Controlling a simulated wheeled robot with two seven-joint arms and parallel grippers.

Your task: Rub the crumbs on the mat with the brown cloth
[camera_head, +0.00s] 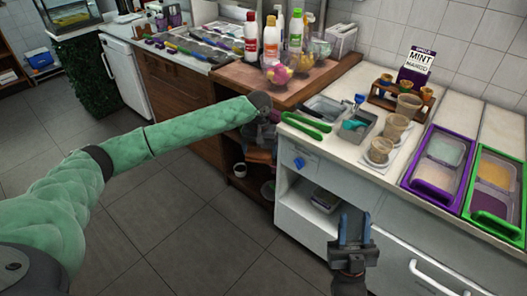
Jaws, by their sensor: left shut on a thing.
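My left gripper (264,137), at the end of the green-sleeved arm, is at the front of the wooden counter, near where it meets the white one. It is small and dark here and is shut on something. My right gripper (353,228), with blue fingers, is open and empty in front of the white cabinet. I cannot make out the mat or any crumbs.
Bottles (270,38) and bowls (278,70) stand on the wooden counter (313,78). Green tongs (306,122), steel containers (357,124), cups (396,125) and a purple tray (411,184) and a green tray (480,217) crowd the white counter.

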